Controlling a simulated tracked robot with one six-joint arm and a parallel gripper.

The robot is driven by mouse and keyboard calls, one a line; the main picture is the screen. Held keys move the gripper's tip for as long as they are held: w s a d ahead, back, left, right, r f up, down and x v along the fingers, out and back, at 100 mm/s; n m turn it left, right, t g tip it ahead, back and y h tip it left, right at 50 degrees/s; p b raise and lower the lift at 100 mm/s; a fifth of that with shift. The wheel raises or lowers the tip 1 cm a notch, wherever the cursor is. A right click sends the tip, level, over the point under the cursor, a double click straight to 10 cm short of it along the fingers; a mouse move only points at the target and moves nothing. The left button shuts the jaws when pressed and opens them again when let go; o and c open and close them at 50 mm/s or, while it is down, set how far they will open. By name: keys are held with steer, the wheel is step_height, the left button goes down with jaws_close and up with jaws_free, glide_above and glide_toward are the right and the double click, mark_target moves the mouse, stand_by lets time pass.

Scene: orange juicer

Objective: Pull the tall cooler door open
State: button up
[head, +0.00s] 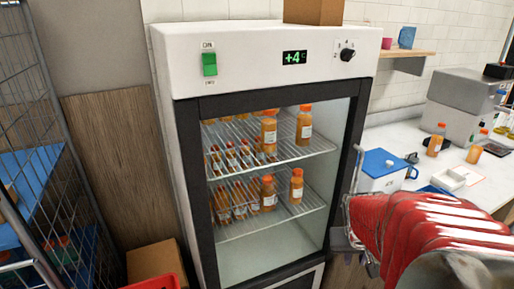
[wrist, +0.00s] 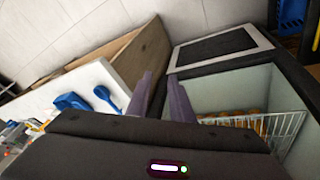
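The tall white cooler (head: 182,60) stands in the middle of the head view, with a black-framed glass door (head: 190,190) that looks shut. Bottles of orange juice (head: 269,132) show on its wire shelves. A thin upright bar, probably the handle (head: 357,165), runs beside the door's right edge. My gripper (head: 345,238) is low at that right edge, partly hidden by my red-covered arm. In the wrist view its two grey fingers (wrist: 163,98) are apart, close to the cooler's dark edge (wrist: 172,62). I cannot tell whether the handle is between them.
A wire rack (head: 75,170) stands at the left. A cardboard box (head: 314,11) sits on top of the cooler.

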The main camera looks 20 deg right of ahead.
steer(key=w+d+f+t+h, duration=0.1)
steer(key=d+f+t+h, duration=0.2)
steer(key=d, duration=0.9)
steer(key=d+f+t+h, duration=0.15)
steer(key=d+f, duration=0.35)
steer(key=d, duration=0.8)
steer(key=n+t+y, duration=0.4)
steer(key=t+y, duration=0.1)
steer(key=t, duration=0.6)
glide_toward(358, 178)
steer(key=s, duration=0.3)
steer(key=shift+a+r, duration=0.1)
steer(key=shift+a, duration=0.1)
steer(key=shift+w, duration=0.1)
steer(key=w, duration=0.4)
steer(key=w+d, duration=0.1)
steer(key=w, duration=0.4)
steer(key=w+d, duration=0.1)
steer(key=w, duration=0.3)
steer(key=shift+w+d, duration=0.2)
steer(key=shift+c, duration=0.2)
